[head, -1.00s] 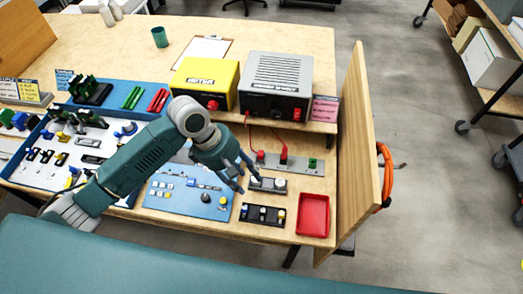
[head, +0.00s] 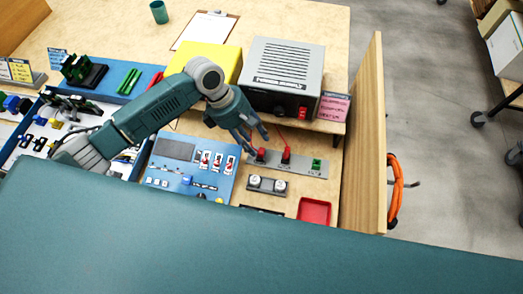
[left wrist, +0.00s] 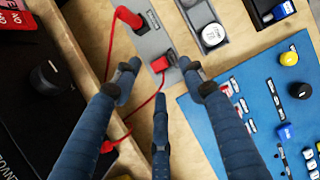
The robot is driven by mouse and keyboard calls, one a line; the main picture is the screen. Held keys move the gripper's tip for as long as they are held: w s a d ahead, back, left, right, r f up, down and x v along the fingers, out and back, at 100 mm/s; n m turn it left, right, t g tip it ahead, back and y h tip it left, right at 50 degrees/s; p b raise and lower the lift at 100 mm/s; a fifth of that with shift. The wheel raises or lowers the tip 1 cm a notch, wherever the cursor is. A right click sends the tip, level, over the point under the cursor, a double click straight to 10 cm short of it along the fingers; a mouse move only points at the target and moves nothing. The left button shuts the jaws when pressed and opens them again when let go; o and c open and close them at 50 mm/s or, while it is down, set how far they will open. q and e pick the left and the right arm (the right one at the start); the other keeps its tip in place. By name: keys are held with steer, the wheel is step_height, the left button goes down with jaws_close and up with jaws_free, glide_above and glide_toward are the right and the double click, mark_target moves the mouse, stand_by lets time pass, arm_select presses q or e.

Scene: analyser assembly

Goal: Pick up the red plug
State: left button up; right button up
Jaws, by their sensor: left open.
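Two red plugs stand on a grey strip (head: 301,164) at the front of the bench: a left red plug (head: 262,154) and a right red plug (head: 286,153). My left gripper (head: 252,142) is open above and beside the left plug. In the left wrist view, the nearer red plug (left wrist: 160,64) lies between the spread fingertips of my left gripper (left wrist: 160,75), with a red cable running from it. The other red plug (left wrist: 130,17) stands farther up the strip. I cannot tell whether any finger touches a plug. My right gripper is not in view.
A grey power box (head: 285,72) stands behind the strip, with a yellow meter (head: 218,60) to its left. A green socket (head: 316,165) is at the strip's right end. A red tray (head: 314,211) and a blue panel (head: 190,155) are nearby. A wooden board (head: 364,140) edges the right side.

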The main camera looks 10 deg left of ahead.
mark_target(261, 151)
arm_select(q)
steer(key=p+x, duration=0.1)
steer(key=x, duration=0.4)
steer(key=shift+w+a+f, duration=0.1)
steer(key=shift+w, duration=0.1)
steer(key=shift+f, duration=0.3)
steer(key=shift+c, duration=0.5)
steer(key=c, duration=0.7)
steer(key=shift+c, duration=0.2)
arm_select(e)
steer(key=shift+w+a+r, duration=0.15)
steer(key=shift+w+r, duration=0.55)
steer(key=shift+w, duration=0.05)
